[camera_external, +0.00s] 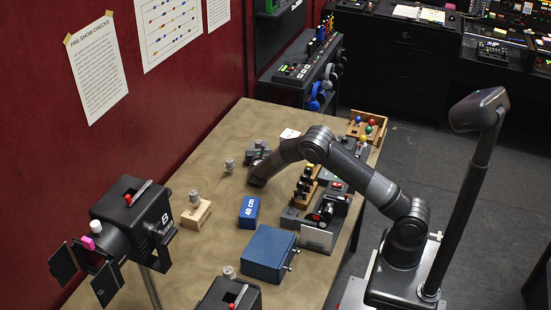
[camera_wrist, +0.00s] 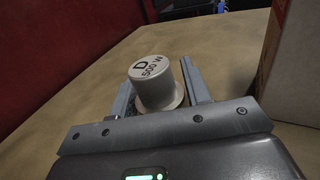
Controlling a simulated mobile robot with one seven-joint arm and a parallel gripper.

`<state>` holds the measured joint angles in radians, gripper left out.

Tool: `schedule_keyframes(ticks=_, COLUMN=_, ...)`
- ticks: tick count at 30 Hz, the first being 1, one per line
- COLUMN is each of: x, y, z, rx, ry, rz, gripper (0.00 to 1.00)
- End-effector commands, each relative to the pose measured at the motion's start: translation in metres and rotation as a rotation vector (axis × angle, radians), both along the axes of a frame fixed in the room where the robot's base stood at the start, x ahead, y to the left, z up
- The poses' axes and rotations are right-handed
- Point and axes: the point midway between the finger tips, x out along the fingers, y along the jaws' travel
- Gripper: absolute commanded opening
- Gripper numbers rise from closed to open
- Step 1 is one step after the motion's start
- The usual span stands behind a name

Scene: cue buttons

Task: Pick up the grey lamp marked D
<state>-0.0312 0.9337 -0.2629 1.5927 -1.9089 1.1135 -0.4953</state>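The grey lamp marked D (camera_wrist: 152,82), with "500 W" on its top, stands upright between the two fingers of my gripper (camera_wrist: 158,85) in the wrist view. The fingers are spread either side of it. Its flange is close to both, and I see no clear grip. In the external view my gripper (camera_external: 257,152) is low over the far part of the table, and the lamp there is partly hidden by it. Another grey lamp (camera_external: 229,165) stands just left of the gripper. One more lamp (camera_external: 194,197) stands on a wooden block.
A blue block (camera_external: 249,212) and a blue box (camera_external: 269,253) lie nearer on the table (camera_external: 215,235). A button device (camera_external: 325,211) stands beneath my arm. A black stage light (camera_external: 133,218) stands at left. A tall tan face (camera_wrist: 292,65) rises right of the gripper in the wrist view.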

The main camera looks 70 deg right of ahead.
Motion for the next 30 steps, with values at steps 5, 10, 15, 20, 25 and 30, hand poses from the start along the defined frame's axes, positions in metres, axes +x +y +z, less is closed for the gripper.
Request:
schedule_keyframes(ticks=5, x=0.0, y=0.0, z=0.0, rx=0.0, ry=0.0, rz=0.0, gripper=0.29)
schedule_keyframes(ticks=10, x=0.0, y=0.0, z=0.0, rx=0.0, ry=0.0, rz=0.0, gripper=0.17)
schedule_keyframes(ticks=15, x=0.0, y=0.0, z=0.001, rx=0.0, ry=0.0, rz=0.0, gripper=0.16)
schedule_keyframes(ticks=20, x=0.0, y=0.0, z=0.014, rx=-0.001, ry=-0.003, rz=0.0, gripper=0.16)
schedule_keyframes(ticks=25, x=0.0, y=0.001, z=0.048, rx=-0.001, ry=-0.005, rz=0.001, gripper=0.16)
schedule_keyframes(ticks=30, x=0.0, y=0.001, z=0.079, rx=0.0, ry=-0.003, rz=0.001, gripper=0.16)
